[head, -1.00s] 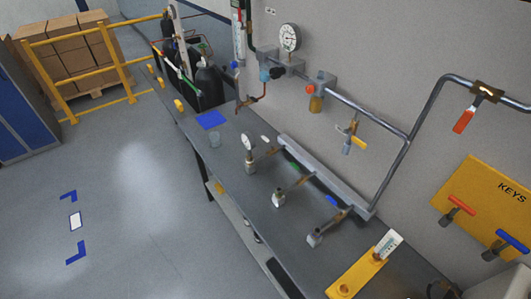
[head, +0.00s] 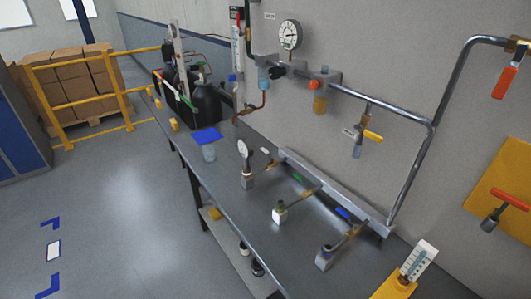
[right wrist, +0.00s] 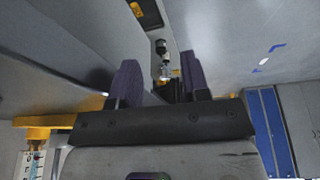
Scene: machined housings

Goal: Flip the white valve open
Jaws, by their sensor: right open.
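A small white piece (head: 264,150), which may be the white valve's handle, shows at the far end of the grey manifold bar (head: 335,188) on the bench. It lies beside a small gauge (head: 242,148), and its exact shape is too small to tell. A green piece (head: 297,177) and a blue piece (head: 343,213) sit further along the bar. My right gripper (right wrist: 160,82) shows only in the right wrist view, its two dark fingers apart with nothing visible held between them. No gripper shows in the head view, and my left gripper is in neither view.
The dark bench (head: 225,205) runs along the wall. Wall pipes carry a round gauge (head: 290,35), a yellow-handled valve (head: 372,135) and red-handled valves. A yellow stand with a white gauge (head: 418,260) is at the near end.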

